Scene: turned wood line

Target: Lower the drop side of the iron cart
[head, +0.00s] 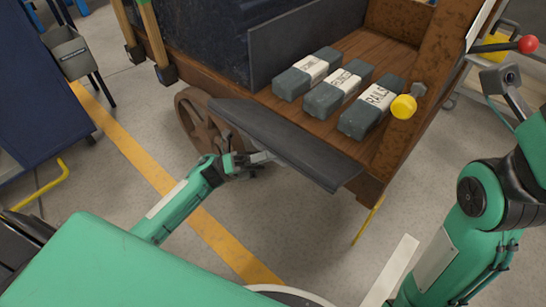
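The iron cart (377,49) has a brown plank deck and rusty posts. Its drop side (285,140), a dark grey panel, leans outward from the deck's near edge, clear of the upright position; its exact angle is hard to judge. My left gripper (262,158) is at the panel's outer edge, near the middle, its fingertips at or just under the edge. I cannot tell whether the fingers grip it. My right arm is raised at the right, its wrist end (502,78) beside the cart; its fingers cannot be made out.
Three grey blocks with white labels (348,83) lie on the deck. A yellow knob (403,107) sits at the near right post, and a red-knobbed lever (528,44) projects at the right. A rusty wheel (200,122) stands under the cart. Bare floor lies in front.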

